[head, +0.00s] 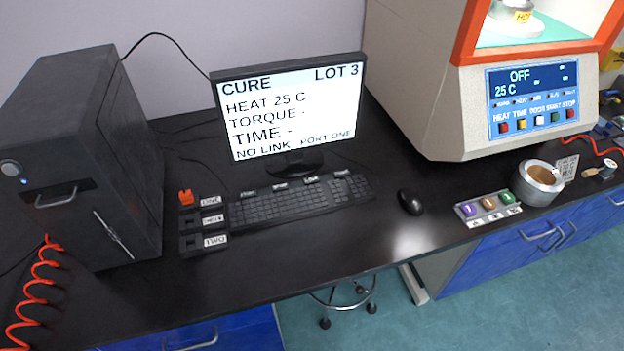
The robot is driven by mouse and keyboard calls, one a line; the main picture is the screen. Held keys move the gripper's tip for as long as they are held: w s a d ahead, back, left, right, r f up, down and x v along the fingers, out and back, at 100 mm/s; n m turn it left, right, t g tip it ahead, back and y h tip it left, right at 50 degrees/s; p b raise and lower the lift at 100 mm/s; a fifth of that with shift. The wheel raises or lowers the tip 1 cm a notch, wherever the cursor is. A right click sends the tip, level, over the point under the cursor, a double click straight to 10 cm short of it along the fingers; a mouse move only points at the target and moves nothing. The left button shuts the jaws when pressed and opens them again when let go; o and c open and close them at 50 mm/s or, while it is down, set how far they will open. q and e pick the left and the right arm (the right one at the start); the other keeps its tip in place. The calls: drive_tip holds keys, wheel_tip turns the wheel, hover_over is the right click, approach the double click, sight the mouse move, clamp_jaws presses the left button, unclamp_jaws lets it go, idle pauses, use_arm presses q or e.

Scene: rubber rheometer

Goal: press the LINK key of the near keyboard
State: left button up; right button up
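One black keyboard (290,205) lies on the black bench in front of the monitor. Several small tags stand along its back edge. The third tag from the left (311,180) seems to read LINK, but the print is small; the key itself is hard to make out. The monitor (290,105) reads CURE, LOT 3, HEAT 25 C, NO LINK and PORT ONE. Neither of my grippers is in view.
A black computer tower (85,160) stands at left, with a red coiled cord before it. A labelled holder with a red piece (186,197) sits left of the keyboard. A mouse (410,202), coloured buttons (487,207) and the rheometer (430,100) are at right. The front bench strip is clear.

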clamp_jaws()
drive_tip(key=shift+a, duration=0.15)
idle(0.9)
